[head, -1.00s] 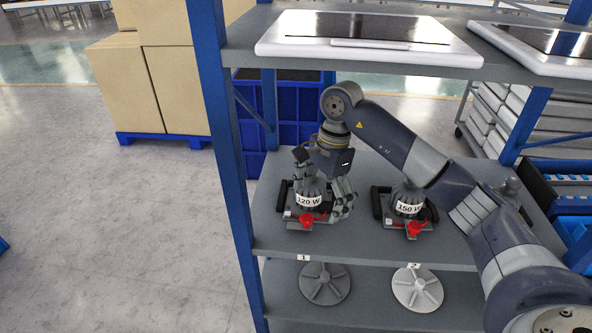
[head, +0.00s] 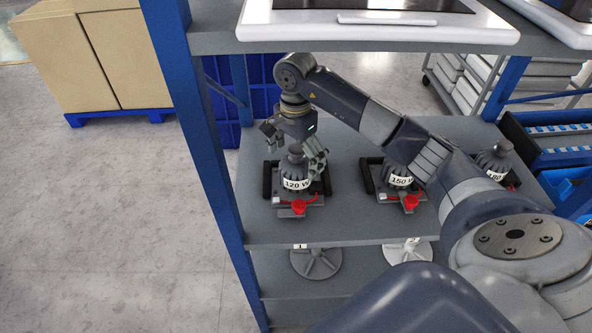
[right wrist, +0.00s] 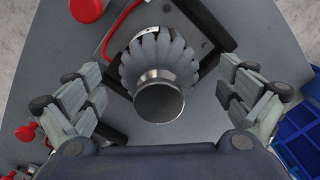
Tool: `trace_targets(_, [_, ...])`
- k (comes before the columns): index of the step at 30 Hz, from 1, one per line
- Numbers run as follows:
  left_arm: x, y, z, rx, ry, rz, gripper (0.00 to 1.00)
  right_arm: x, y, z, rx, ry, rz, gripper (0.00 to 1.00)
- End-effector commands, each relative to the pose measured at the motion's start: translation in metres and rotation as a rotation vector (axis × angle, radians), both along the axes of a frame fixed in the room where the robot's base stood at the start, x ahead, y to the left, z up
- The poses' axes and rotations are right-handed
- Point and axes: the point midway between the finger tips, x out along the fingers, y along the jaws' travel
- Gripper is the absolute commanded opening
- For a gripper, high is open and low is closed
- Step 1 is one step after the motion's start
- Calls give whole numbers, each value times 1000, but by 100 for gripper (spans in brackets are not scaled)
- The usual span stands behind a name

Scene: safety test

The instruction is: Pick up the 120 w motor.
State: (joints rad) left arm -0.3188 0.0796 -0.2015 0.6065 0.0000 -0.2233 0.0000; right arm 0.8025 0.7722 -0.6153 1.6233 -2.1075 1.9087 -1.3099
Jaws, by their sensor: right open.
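The 120 W motor (head: 296,172) is grey and ribbed, with a white label. It stands upright in a dark holder with a red knob on the shelf's left part. My right gripper (head: 297,146) is above and just behind it in the head view, fingers spread. In the right wrist view the motor (right wrist: 150,62) lies between and ahead of the open fingers (right wrist: 165,92), with gaps on both sides; its round top faces the camera. My left gripper is not in view.
The 150 W motor (head: 400,172) stands to the right, partly behind my arm, and a 180 motor (head: 494,160) further right. A blue post (head: 190,120) rises at the left. The upper shelf (head: 215,38) hangs above.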

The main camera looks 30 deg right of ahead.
Motion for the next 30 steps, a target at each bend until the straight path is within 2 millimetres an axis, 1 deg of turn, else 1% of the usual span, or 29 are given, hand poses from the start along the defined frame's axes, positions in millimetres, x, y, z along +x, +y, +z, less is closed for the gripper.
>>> trace_targets(1, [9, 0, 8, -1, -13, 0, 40, -1, 0, -4, 2, 7, 0, 97])
trace_targets(4, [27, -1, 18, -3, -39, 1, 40, -1, 0, -17, 2, 8, -1, 97])
trace_targets(6, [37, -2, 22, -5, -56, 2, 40, -1, 0, -28, 2, 7, 0, 97])
trace_targets(8, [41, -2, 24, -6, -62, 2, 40, 0, -1, -36, 2, 6, -2, 97])
trace_targets(12, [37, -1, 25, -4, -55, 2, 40, 0, -1, -44, 0, 1, -1, 97])
trace_targets(17, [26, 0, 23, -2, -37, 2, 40, 1, -1, -45, 0, 1, -1, 97])
trace_targets(18, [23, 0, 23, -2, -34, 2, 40, 0, -1, -45, 0, 1, -1, 95])
trace_targets(20, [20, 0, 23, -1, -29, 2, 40, 0, -1, -45, 0, 1, -1, 81])
trace_targets(21, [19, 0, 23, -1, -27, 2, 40, 0, -1, -45, 0, 1, -1, 72])
trace_targets(22, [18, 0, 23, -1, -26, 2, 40, 0, -1, -45, 0, 1, -1, 65])
trace_targets(23, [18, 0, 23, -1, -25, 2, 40, 0, -1, -45, 0, 1, -1, 58])
trace_targets(24, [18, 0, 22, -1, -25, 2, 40, 0, -1, -45, 0, 2, -1, 49])
trace_targets(26, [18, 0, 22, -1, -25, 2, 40, 0, -2, -45, 0, 2, -1, 36])
trace_targets(27, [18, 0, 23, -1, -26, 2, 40, 0, -2, -45, 0, 2, -1, 27])
trace_targets(30, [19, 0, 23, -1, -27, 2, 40, 2, -2, -42, 0, -3, -1, 7])
